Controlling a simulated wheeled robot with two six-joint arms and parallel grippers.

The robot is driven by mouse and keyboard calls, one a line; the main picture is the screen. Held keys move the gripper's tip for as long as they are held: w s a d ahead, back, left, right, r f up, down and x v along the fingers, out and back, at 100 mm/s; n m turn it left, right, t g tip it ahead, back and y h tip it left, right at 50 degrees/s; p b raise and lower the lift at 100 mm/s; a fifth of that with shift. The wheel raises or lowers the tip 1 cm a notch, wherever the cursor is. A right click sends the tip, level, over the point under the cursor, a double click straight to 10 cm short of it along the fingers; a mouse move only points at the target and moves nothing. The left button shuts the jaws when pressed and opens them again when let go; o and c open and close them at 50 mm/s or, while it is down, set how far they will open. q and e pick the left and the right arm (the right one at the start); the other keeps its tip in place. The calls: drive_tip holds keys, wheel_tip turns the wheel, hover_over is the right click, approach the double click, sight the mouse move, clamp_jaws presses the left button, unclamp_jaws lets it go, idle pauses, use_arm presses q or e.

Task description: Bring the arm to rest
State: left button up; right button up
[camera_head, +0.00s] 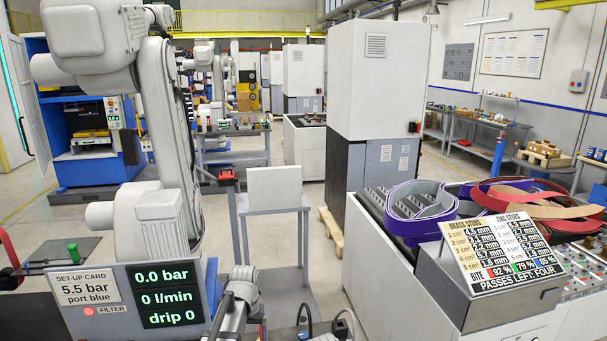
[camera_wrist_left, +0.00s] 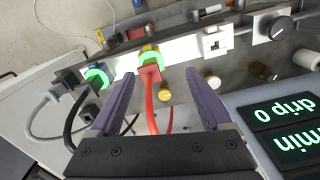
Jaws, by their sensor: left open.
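A red plug with a red hose (camera_wrist_left: 151,78) shows between and beyond the fingers, at a yellow and green ring, touching neither finger. My right gripper is not in view.
In the wrist view a second green ring (camera_wrist_left: 98,74), a black plug (camera_wrist_left: 66,78) with cables, a white switch (camera_wrist_left: 215,42) and brass fittings (camera_wrist_left: 165,95) surround the gripper. The lit screen (camera_wrist_left: 290,120) is close at right. In the head view a white machine (camera_head: 385,260) with purple belts stands right.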

use_arm(q)
drive_tip(key=s+d+f+m+b, duration=0.1)
drive_tip(key=s+d+f+b, duration=0.2)
drive_tip(key=s, duration=0.4)
drive_tip(key=s+d+f+m+b, duration=0.1)
drive_tip(key=s+d+f+b, duration=0.1)
drive_tip(key=s, duration=0.5)
drive_tip(key=s+d+f+m+y+b, duration=0.1)
drive_tip(key=s+d+f+b, duration=0.2)
drive_tip(key=s, duration=0.5)
drive_tip(key=shift+d+f+m+b, duration=0.35)
drive_tip(key=shift+f+m+b, duration=0.05)
drive_tip(key=shift+f+b, duration=0.55)
drive_tip(key=shift+w, duration=0.1)
